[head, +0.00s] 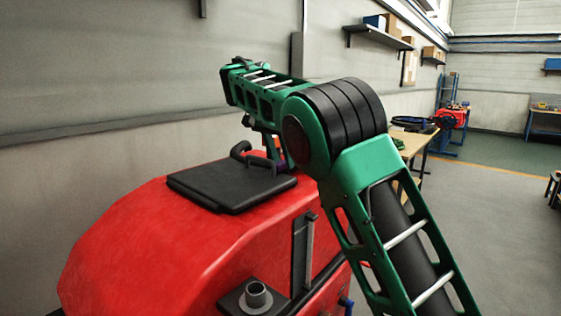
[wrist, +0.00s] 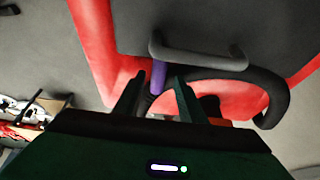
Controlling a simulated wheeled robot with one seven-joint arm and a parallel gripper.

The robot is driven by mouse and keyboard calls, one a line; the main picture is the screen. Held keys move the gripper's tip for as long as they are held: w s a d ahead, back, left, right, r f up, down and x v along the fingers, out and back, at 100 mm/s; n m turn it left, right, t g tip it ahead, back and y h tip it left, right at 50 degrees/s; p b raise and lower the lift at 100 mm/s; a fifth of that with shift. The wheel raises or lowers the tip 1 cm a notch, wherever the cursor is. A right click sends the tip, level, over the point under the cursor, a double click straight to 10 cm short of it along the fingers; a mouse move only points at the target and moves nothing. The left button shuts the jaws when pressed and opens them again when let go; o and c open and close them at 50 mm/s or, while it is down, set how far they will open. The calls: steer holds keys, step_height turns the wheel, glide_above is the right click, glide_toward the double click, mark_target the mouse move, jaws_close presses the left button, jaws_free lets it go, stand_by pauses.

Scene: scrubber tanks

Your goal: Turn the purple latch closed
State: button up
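The purple latch (wrist: 158,76) stands beside the black lid on the red tank, with its lower part between my fingers in the wrist view. In the head view only a small purple bit (head: 281,167) shows beside the lid, mostly behind my arm. My gripper (wrist: 158,84) has its two dark fingers spread on either side of the latch, with a gap visible around it. I cannot tell whether either finger touches it. In the head view my gripper points down at the lid's right edge and is largely hidden.
The black lid (head: 215,190) lies on the red tank (head: 150,240) and carries a bent black handle (wrist: 200,56). A thick black curved bar (wrist: 274,98) is close to the right of my fingers. A grey wall (head: 120,75) stands behind the tank. A wooden table (head: 415,140) is farther back.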

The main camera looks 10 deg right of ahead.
steer(key=v, duration=1)
steer(key=shift+r, duration=0.35)
steer(key=shift+w, duration=0.1)
